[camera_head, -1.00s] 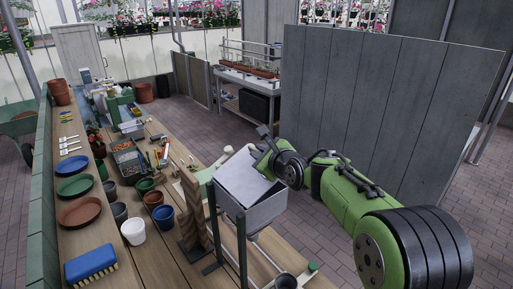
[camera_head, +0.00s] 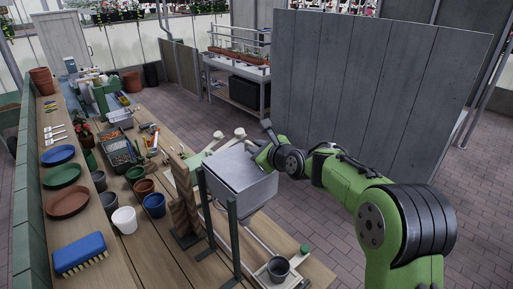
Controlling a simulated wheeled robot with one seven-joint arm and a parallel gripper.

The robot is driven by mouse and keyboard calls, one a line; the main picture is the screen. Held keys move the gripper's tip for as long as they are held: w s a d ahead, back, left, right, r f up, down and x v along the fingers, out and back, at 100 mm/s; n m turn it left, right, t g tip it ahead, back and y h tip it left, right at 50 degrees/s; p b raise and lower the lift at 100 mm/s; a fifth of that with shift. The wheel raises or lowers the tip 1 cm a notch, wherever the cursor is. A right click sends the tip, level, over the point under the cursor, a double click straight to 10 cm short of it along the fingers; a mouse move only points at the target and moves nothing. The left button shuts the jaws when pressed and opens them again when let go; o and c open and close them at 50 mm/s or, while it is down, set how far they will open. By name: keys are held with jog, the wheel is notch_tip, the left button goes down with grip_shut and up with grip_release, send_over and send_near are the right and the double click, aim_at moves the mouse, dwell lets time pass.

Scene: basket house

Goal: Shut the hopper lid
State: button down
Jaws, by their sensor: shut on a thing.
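The grey metal hopper (camera_head: 262,197) stands on dark green posts at the near end of the wooden bench. Its lid (camera_head: 232,165) lies across the top, flat or nearly flat. I cannot tell whether a small gap is left at the rim. My gripper (camera_head: 259,157) is at the right rear edge of the lid, shut on the lid's edge. Its fingertips are small and partly hidden by the wrist.
A small dark pot (camera_head: 278,268) sits below the hopper. A wooden board (camera_head: 184,195) stands left of it. Pots, a white cup (camera_head: 124,219) and a blue brush (camera_head: 80,254) crowd the bench's left side. A tall grey partition (camera_head: 375,95) stands behind my arm.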

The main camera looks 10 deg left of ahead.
jog(key=shift+d+f, duration=0.1)
jog(key=shift+f, duration=0.05)
jog(key=c, duration=1.2)
grip_release()
jog(key=shift+w, duration=0.15)
jog(key=b+v, duration=0.2)
jog(key=v, duration=1.4)
jog(key=shift+f, duration=0.1)
jog(key=s+d+f+n+g+h, duration=0.1)
jog(key=s+d+f+n+h, duration=0.2)
jog(key=s+n, duration=0.4)
jog(key=s+d+f+n+g+h+b, duration=0.1)
jog(key=s+d+n, duration=0.5)
jog(key=s, duration=0.7)
jog(key=s+d+f+n+g+h, duration=0.3)
jog(key=s+d+f+n+h, duration=0.1)
jog(key=s+f+n, duration=0.3)
jog(key=shift+s+d+f+n+h+b, duration=0.15)
jog(key=shift+s+d+n+h, duration=0.1)
jog(key=shift+s+n, duration=0.45)
jog(key=shift+s+d+n+h+b, duration=0.15)
jog(key=shift+s+d+n, duration=0.05)
jog(key=shift+s+n, duration=0.55)
